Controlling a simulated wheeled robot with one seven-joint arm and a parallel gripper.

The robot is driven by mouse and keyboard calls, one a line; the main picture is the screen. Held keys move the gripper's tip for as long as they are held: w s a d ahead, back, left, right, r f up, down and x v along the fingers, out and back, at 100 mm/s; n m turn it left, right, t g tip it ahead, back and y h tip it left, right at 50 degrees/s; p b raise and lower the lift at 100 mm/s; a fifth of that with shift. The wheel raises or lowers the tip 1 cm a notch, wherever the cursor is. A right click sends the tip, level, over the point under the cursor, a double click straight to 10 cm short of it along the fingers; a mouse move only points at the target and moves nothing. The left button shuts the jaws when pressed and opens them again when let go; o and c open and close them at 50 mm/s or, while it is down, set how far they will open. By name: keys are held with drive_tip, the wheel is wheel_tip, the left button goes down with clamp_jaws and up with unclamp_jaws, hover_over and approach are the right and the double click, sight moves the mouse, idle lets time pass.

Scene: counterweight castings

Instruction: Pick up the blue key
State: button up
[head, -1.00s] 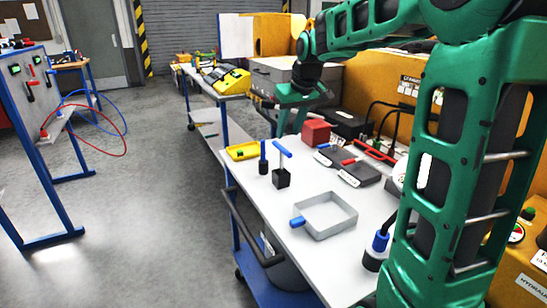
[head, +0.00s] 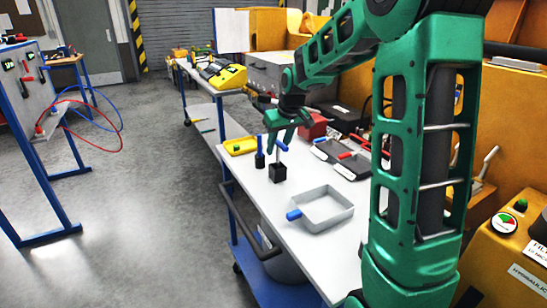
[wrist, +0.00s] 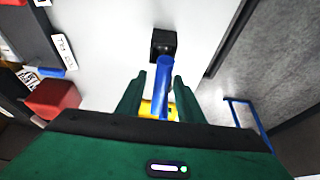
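The blue key (head: 281,146) has a T-shaped handle and stands upright in a small black block (head: 278,173) on the light grey table. In the wrist view, the blue bar (wrist: 163,85) runs lengthwise between my two green fingers, and the black block (wrist: 163,43) shows beyond its end. My gripper (head: 286,132) is open, pointing down just above the key; it also shows in the wrist view (wrist: 158,88). I see no clear contact between fingers and bar. A second blue upright piece (head: 261,144) with a black lower part stands just left of the key.
A grey open tray with a blue handle (head: 345,220) lies in front. A red block (head: 313,121) and dark trays with labels (head: 322,153) lie to the right. The table's left edge is close by.

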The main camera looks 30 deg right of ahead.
drive_tip(key=shift+c, duration=0.7)
clamp_jaws()
